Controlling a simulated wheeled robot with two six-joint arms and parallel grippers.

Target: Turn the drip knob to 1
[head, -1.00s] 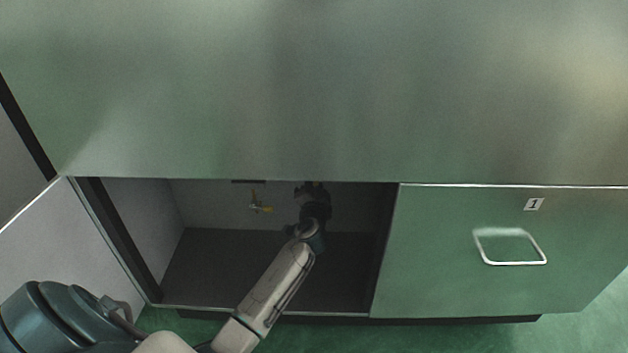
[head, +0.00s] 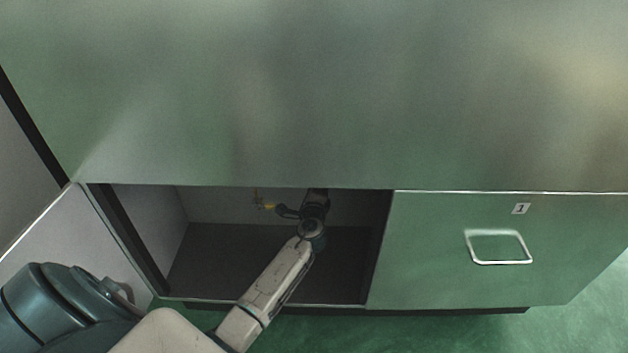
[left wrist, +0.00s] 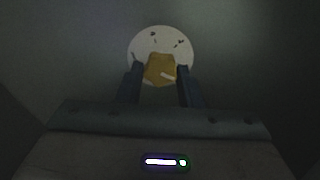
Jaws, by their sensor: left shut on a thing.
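The drip knob (left wrist: 160,66) is yellow with a white mark on its face, at the lower right. It sits in front of a round white dial plate (left wrist: 183,55) with small dark marks, too blurred to read. My left gripper (left wrist: 159,73) is shut on the knob, with one dark finger on each side. In the head view my left arm (head: 268,285) reaches into the open cabinet, and its wrist (head: 314,207) is near the back wall. The knob and fingertips are hidden there under the counter edge. My right gripper is not in view.
A yellow-handled valve (head: 266,206) is on the cabinet's back wall, left of my wrist. The counter (head: 300,90) overhangs the opening. An open door (head: 45,235) stands at the left. A closed green front (head: 430,270) with a handle and label "1" is at right.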

